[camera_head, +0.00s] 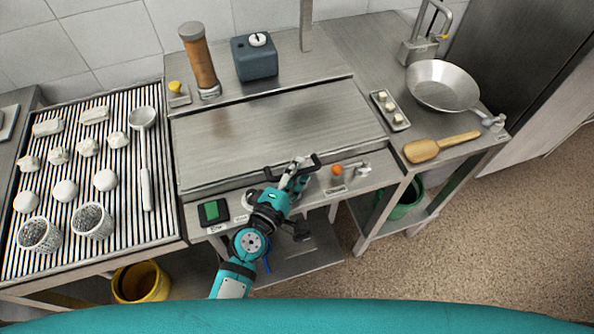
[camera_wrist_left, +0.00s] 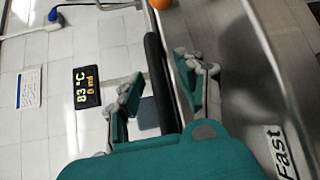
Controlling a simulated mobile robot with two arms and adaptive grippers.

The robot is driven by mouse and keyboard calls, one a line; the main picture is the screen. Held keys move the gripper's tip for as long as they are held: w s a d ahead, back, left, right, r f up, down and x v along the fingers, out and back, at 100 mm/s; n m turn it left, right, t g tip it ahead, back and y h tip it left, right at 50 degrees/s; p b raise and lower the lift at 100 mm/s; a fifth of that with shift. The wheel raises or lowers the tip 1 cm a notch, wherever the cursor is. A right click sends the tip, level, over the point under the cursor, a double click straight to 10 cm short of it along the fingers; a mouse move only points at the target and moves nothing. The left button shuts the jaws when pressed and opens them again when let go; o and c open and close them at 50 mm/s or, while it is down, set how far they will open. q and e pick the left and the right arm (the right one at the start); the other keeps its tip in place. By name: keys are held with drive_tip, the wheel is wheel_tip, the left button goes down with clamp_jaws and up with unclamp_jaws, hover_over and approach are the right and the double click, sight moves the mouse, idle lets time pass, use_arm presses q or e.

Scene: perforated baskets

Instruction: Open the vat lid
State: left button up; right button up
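The vat lid (camera_head: 275,130) is a broad flat steel panel in the middle of the counter in the head view, lying closed. Its black bar handle (camera_head: 312,166) runs along the front edge. My left gripper (camera_head: 291,178) is at this handle. In the left wrist view the black handle (camera_wrist_left: 160,80) passes between the two fingers of the left gripper (camera_wrist_left: 162,80). The fingers stand apart, with a gap visible between the handle and the left-hand finger. The vat's inside is hidden under the lid. My right gripper is not in view.
An orange-knobbed tap (camera_head: 338,170) is close right of the gripper. A ribbed drainer (camera_head: 130,190) with baskets stands left. A pan (camera_head: 443,84) and wooden paddle (camera_head: 440,147) lie right. A blue-grey box (camera_head: 254,60) stands behind the lid.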

use_arm(q)
clamp_jaws()
idle(0.4)
